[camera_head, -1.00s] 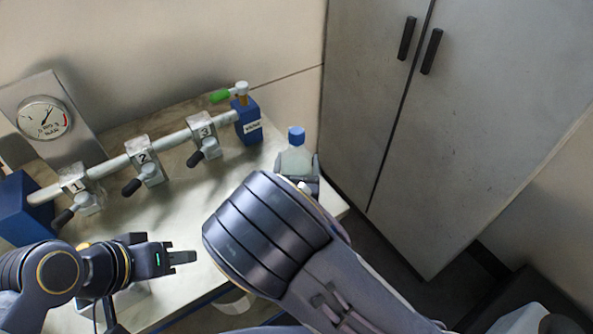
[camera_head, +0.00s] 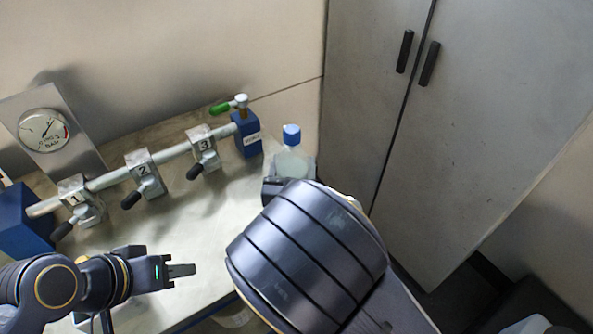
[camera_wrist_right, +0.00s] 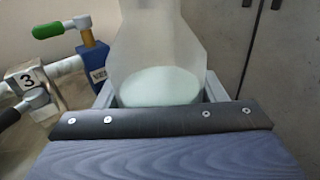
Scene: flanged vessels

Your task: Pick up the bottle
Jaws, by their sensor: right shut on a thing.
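The bottle (camera_head: 291,160) is translucent with a blue cap and pale liquid inside. It stands roughly upright at the right end of the table, partly hidden by my right arm. My right gripper (camera_wrist_right: 157,98) is shut on the bottle, with a finger on each side of its lower body. In the right wrist view the bottle (camera_wrist_right: 158,50) fills the space between the fingers, and its cap is out of frame. Whether its base touches the table cannot be told. My left gripper (camera_head: 182,271) is over the front left of the table, holding nothing; its finger gap is unclear.
A pipe manifold with three numbered valves (camera_head: 145,175) runs along the table (camera_head: 205,225) to a blue block (camera_head: 247,136) with a green-handled valve. A pressure gauge (camera_head: 43,130) stands at left. A grey cabinet (camera_head: 450,130) is behind at right.

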